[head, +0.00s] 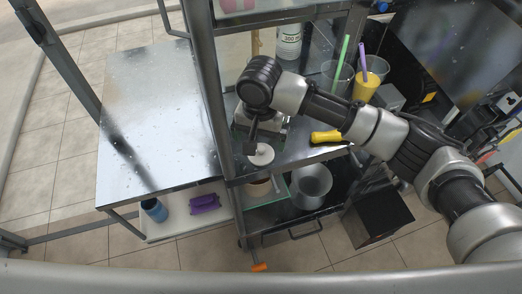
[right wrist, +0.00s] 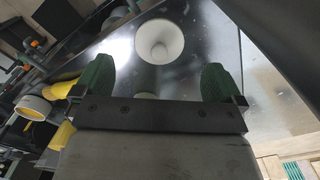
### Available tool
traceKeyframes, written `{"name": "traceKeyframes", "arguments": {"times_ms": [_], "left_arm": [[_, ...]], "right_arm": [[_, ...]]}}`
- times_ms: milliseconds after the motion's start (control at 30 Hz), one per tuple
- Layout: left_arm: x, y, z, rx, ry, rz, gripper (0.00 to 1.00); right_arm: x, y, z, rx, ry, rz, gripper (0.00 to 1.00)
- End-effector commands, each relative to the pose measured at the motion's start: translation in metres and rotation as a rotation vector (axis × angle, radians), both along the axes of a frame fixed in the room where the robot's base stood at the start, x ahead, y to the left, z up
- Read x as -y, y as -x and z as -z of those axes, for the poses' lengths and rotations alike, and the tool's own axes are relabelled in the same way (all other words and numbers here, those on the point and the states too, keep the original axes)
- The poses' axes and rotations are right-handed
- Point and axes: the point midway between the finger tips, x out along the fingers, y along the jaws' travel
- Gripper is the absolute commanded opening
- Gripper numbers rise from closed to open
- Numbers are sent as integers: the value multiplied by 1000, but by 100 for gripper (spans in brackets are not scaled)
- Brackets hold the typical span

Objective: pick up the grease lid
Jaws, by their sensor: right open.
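A white round piece, which looks like the grease lid (head: 261,154), lies at the front edge of the metal shelf (head: 300,152). In the right wrist view the lid (right wrist: 160,40) shows as a pale disc with a darker centre, ahead of my fingers. My right gripper (head: 252,141) points down right beside the lid in the head view. In the right wrist view its two green fingers (right wrist: 158,76) are wide apart with nothing held between them. I cannot tell whether a finger touches the lid. My left gripper is not in view.
A yellow-handled tool (head: 326,137) lies on the shelf to the right. Cups with straws (head: 366,86) and a white canister (head: 289,42) stand farther back. A metal post (head: 208,85) rises left of the gripper. The steel table (head: 150,110) at the left is clear.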

Motion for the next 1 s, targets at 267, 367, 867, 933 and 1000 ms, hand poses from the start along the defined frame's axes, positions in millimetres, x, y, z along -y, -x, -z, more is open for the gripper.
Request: {"name": "traceKeyframes", "arguments": {"times_ms": [267,367,867,933,1000], "left_arm": [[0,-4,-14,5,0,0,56],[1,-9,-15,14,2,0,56],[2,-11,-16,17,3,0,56],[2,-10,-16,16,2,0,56],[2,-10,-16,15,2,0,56]], "right_arm": [[4,-3,29,-1,3,1,100],[4,-3,44,0,1,-1,100],[4,-3,55,1,-1,-1,77],[4,-3,55,1,-1,-1,66],[4,-3,55,1,-1,-1,56]]}}
